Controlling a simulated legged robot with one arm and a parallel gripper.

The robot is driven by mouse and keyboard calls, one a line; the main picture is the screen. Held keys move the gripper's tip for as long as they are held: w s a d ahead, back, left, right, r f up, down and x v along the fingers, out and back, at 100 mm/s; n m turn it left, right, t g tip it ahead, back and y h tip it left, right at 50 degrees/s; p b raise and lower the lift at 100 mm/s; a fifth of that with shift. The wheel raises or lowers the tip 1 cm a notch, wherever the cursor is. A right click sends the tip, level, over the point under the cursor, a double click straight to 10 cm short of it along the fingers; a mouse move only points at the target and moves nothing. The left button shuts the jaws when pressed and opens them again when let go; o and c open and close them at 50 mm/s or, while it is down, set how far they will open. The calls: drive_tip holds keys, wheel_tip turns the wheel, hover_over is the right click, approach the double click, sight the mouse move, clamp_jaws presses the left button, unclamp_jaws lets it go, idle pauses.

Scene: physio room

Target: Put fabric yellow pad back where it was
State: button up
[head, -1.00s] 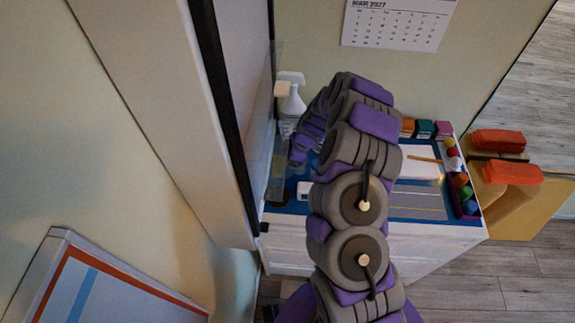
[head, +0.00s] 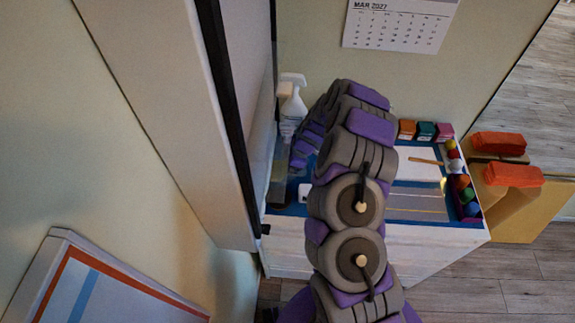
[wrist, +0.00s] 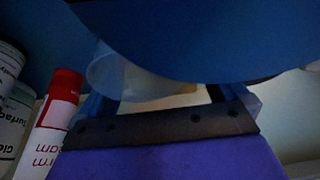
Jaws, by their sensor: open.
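My gripper (wrist: 160,92) is in the wrist view, its dark fingers spread apart under a large dark blue rounded shape (wrist: 190,40). A pale yellowish patch (wrist: 178,98) shows between the fingers; I cannot tell whether it is the fabric yellow pad. No yellow pad can be clearly made out in the head view. There my arm reaches over the white cabinet (head: 400,250) with its far end low at the back left of the top, and the jaws cannot be made out.
A white spray bottle (head: 291,108) stands beside the arm's far end. Several small boxes (head: 426,131) and coloured balls (head: 464,182) line the right side. In the wrist view, a red and white tube (wrist: 52,120) and white containers (wrist: 12,110) stand close on the left.

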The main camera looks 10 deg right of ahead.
drive_tip(key=p+v, duration=0.2)
drive_tip(key=v, duration=1.5)
drive_tip(key=shift+s+r+p, duration=0.2)
drive_tip(key=shift+r+p, duration=0.05)
drive_tip(key=shift+p, duration=0.1)
